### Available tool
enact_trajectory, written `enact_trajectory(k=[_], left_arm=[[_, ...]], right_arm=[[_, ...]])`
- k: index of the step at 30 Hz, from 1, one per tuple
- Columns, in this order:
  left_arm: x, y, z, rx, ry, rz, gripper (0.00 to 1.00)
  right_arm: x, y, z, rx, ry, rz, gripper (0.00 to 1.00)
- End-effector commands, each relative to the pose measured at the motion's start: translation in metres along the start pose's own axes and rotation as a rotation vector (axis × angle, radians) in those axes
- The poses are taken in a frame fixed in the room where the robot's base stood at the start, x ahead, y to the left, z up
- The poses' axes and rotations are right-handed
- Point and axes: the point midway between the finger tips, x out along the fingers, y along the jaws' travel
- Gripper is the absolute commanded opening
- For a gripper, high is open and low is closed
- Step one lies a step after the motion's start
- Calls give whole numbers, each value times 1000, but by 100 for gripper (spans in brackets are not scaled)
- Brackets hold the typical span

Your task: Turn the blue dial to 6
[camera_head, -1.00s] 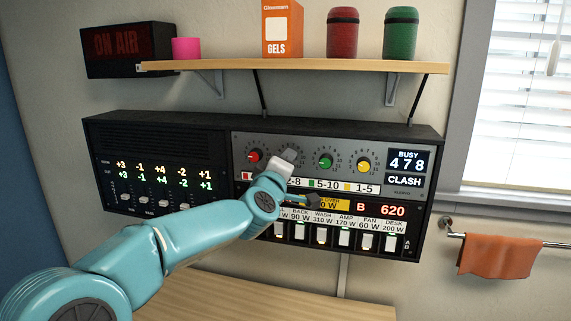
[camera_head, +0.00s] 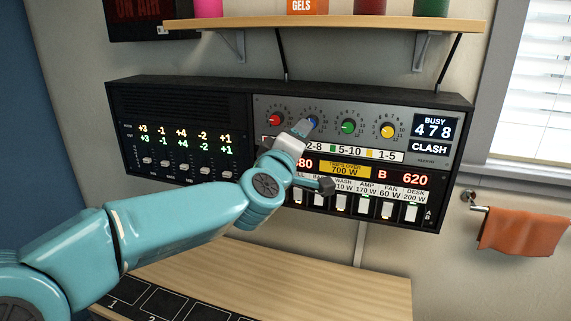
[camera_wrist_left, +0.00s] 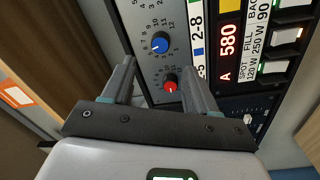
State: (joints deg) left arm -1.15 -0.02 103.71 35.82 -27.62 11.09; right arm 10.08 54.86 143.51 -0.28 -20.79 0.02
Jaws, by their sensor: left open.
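The blue dial (camera_wrist_left: 159,43) sits on the grey panel, with numbers around it, in the left wrist view. It also shows in the head view (camera_head: 312,122), partly covered by my left gripper (camera_head: 304,126). In the left wrist view my left gripper (camera_wrist_left: 157,80) is open and empty. Its fingers stand either side of the red dial (camera_wrist_left: 170,86), with the blue dial just beyond the fingertips. In the head view the red dial (camera_head: 275,119) is left of the blue one. I cannot read the blue dial's setting for certain. My right gripper is not in view.
A green dial (camera_head: 348,127) and a yellow dial (camera_head: 387,131) are to the right. A display (camera_head: 436,130) reads BUSY 478 and CLASH. Faders (camera_head: 185,170) are at left, switches (camera_head: 362,206) below. A shelf (camera_head: 330,23) hangs above; a wooden table (camera_head: 300,285) is below.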

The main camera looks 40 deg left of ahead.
Motion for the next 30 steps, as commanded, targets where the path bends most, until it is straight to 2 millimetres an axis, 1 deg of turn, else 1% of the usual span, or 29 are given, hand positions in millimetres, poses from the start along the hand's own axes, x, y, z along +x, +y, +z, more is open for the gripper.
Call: enact_trajectory(k=[1,3,6,9,12,17,30], left_arm=[[-15,-1,1,0,-1,3,58],[-33,-1,0,0,0,3,58],[-55,0,0,-1,-1,2,58],[-71,1,0,-1,-1,2,58],[-81,0,0,1,-1,1,58],[-86,0,0,1,-1,-1,58],[-86,0,0,1,-1,-1,58]], right_arm=[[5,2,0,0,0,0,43],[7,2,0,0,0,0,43],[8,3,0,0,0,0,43],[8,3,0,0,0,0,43],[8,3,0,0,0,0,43],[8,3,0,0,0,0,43],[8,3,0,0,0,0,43]])
